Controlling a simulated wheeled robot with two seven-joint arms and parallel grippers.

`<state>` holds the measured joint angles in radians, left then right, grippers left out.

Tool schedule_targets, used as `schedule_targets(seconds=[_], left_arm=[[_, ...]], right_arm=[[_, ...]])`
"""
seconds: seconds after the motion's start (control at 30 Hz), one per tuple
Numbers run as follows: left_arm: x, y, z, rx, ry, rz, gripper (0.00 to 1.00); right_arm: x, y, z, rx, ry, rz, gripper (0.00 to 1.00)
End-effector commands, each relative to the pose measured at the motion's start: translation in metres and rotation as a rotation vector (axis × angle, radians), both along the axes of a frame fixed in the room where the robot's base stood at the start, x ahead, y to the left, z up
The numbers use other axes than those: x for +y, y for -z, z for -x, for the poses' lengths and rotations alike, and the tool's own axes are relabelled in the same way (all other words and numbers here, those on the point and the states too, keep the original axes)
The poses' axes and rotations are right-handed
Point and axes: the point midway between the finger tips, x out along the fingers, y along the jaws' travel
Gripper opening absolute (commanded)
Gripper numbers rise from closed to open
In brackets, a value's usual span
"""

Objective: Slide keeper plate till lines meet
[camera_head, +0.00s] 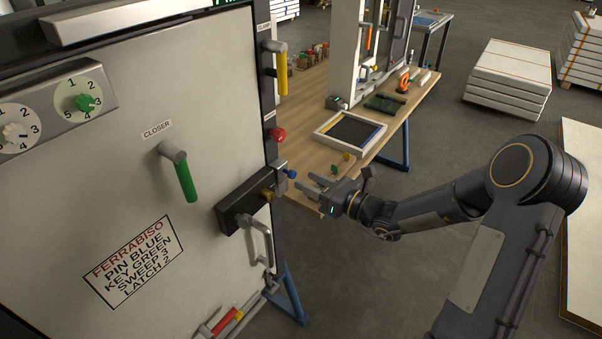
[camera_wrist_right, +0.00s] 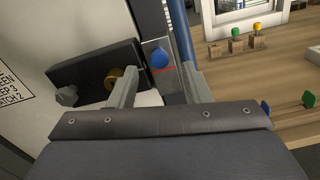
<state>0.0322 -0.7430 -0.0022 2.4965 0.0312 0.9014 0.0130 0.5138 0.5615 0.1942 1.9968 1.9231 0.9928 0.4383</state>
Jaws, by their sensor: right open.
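The keeper plate (camera_head: 280,180) is a grey metal piece at the door's right edge, beside the black lock body (camera_head: 240,208). A blue knob (camera_head: 290,174) sticks out from it. In the right wrist view the plate (camera_wrist_right: 152,28) shows the blue knob (camera_wrist_right: 160,58) and a short red line (camera_wrist_right: 163,71) just below it. A matching second line cannot be made out. My right gripper (camera_head: 312,186) is open and empty, just right of the blue knob. In the wrist view its fingers (camera_wrist_right: 160,75) stand on either side of the knob, apparently not touching it.
A brass knob (camera_wrist_right: 114,78) sits on the lock body, close to one finger. A grey door handle (camera_head: 262,243) is below. The green closer lever (camera_head: 182,174) and a red knob (camera_head: 278,135) are on the door side. A wooden bench (camera_head: 310,150) with a tray (camera_head: 350,132) stands behind.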

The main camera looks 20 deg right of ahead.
Motion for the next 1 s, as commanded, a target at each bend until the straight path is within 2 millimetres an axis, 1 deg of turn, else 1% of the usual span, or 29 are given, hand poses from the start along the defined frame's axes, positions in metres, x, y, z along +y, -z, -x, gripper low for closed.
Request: schedule_targets(seconds=[0.03, 0.1, 0.3, 0.6, 0.63, 0.9, 0.97, 1.0], left_arm=[[0.000, -0.003, 0.000, 0.000, 0.000, 0.000, 0.36], [0.000, -0.005, 0.000, 0.000, 0.000, 0.000, 0.36], [0.000, -0.008, 0.000, 0.000, 0.000, 0.000, 0.36], [0.000, -0.008, 0.000, 0.000, 0.000, 0.000, 0.36], [0.000, -0.008, 0.000, 0.000, 0.000, 0.000, 0.36], [0.000, -0.008, 0.000, 0.000, 0.000, 0.000, 0.36], [0.000, -0.008, 0.000, 0.000, 0.000, 0.000, 0.36], [0.000, -0.008, 0.000, 0.000, 0.000, 0.000, 0.36]], right_arm=[[0.006, -0.002, -0.007, -0.001, -0.003, -0.001, 0.44], [0.014, -0.001, -0.015, 0.001, -0.004, -0.001, 0.44], [0.025, -0.001, -0.032, -0.001, -0.001, 0.001, 0.44], [0.027, 0.000, -0.034, -0.001, -0.001, 0.003, 0.44], [0.027, 0.000, -0.034, -0.001, -0.001, 0.003, 0.43], [0.027, 0.000, -0.034, -0.001, -0.001, 0.003, 0.08], [0.027, 0.000, -0.034, -0.001, -0.001, 0.003, 0.00], [0.027, 0.000, -0.034, -0.001, -0.001, 0.003, 0.00]])
